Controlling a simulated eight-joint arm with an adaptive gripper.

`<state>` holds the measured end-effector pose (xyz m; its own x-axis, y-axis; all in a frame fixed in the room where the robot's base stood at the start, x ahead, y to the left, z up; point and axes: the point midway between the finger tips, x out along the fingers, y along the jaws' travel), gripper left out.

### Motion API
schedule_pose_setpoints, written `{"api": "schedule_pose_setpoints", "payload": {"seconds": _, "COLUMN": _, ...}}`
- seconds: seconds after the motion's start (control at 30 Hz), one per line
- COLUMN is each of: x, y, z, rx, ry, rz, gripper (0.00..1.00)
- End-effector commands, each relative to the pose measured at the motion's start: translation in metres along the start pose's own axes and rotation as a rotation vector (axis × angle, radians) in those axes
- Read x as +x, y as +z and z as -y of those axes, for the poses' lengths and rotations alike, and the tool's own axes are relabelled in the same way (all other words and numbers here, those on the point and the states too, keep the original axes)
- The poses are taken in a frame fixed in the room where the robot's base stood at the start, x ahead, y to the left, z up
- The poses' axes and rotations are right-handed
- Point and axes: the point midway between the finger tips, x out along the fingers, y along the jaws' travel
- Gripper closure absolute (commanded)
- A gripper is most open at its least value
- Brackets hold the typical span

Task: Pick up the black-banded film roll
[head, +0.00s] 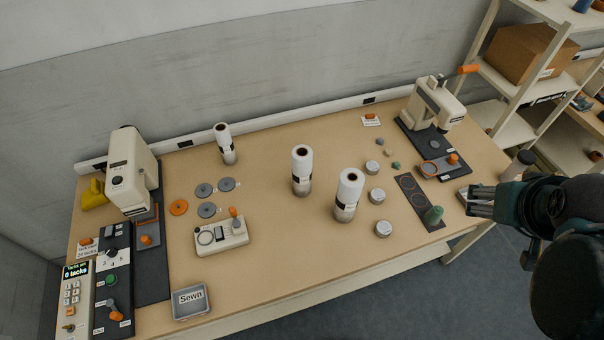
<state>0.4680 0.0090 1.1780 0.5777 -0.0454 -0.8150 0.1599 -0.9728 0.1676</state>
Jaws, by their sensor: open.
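Three white rolls stand upright on the table, each on a greyish base: a back-left roll (224,145), a middle roll (301,171) and a front-right roll (348,196). Each has a dark hole in its top and small dark marks on its side. At this size I cannot tell which one is black-banded. My gripper (470,201) is open and empty at the right end of the table, well to the right of all three rolls. Its fingers point left.
Several small round tins (376,196) and a dark mat (416,200) with a green peg lie between my gripper and the rolls. Beige presses stand at the left (128,170) and back right (438,103). A grey tray (191,315) labelled "Sewn" sits at the front edge.

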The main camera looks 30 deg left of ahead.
Motion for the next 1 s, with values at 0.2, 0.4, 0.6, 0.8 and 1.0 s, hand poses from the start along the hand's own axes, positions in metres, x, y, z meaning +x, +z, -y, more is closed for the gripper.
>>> {"api": "schedule_pose_setpoints", "payload": {"seconds": 0.2, "x": 0.024, "y": -0.028, "z": 0.012, "rx": -0.226, "ry": 0.045, "rz": 0.004, "gripper": 0.43}}
{"api": "schedule_pose_setpoints", "payload": {"seconds": 0.4, "x": 0.044, "y": -0.055, "z": 0.026, "rx": -0.431, "ry": 0.091, "rz": 0.004, "gripper": 0.43}}
{"api": "schedule_pose_setpoints", "payload": {"seconds": 0.6, "x": 0.065, "y": -0.083, "z": 0.046, "rx": -0.633, "ry": 0.142, "rz": 0.0, "gripper": 0.43}}
{"api": "schedule_pose_setpoints", "payload": {"seconds": 0.8, "x": 0.085, "y": -0.112, "z": 0.072, "rx": -0.831, "ry": 0.199, "rz": -0.006, "gripper": 0.43}}
{"api": "schedule_pose_setpoints", "payload": {"seconds": 1.0, "x": 0.103, "y": -0.139, "z": 0.104, "rx": -1.025, "ry": 0.261, "rz": -0.016, "gripper": 0.43}}
